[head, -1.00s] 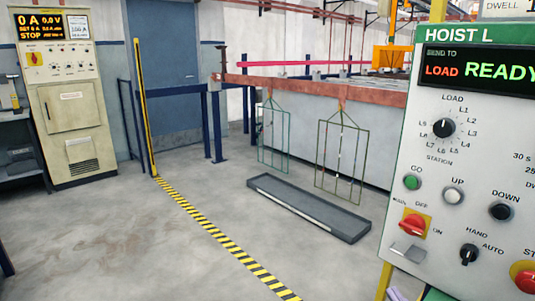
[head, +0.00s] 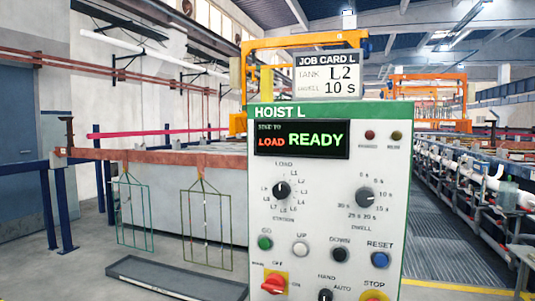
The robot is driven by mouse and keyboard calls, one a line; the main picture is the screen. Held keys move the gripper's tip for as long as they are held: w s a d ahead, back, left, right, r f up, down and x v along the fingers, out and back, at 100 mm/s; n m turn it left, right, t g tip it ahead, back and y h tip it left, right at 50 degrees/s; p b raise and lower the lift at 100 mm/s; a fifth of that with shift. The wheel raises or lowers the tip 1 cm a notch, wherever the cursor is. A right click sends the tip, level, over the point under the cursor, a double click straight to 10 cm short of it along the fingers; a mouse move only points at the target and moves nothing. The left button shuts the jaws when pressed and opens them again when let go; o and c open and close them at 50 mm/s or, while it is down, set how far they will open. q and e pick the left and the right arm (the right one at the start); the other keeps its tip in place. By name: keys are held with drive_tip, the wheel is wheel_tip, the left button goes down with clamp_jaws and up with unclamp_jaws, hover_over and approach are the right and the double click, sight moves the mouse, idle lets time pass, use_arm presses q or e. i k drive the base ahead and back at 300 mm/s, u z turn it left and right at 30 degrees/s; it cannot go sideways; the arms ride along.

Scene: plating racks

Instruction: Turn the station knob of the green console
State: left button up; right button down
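The green-topped console labelled HOIST L (head: 400,130) stands upright right of centre in the head view. Its black station knob (head: 282,190) sits on the left of the panel, ringed by LOAD and L-numbered marks; its pointer looks turned up toward LOAD. The display (head: 301,139) reads SEND TO LOAD, READY. A job card (head: 327,77) above it reads TANK L2, DWELL 10 S. Neither of my grippers is in view.
The panel also carries a dwell knob (head: 365,197), a green GO button (head: 265,243), a blue RESET button (head: 381,260) and a red switch (head: 274,284). Two wire racks (head: 205,230) hang at left above a grey tray (head: 175,278). A tank line runs at right.

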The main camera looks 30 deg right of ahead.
sight(282, 189)
drive_tip(key=z, duration=1.3)
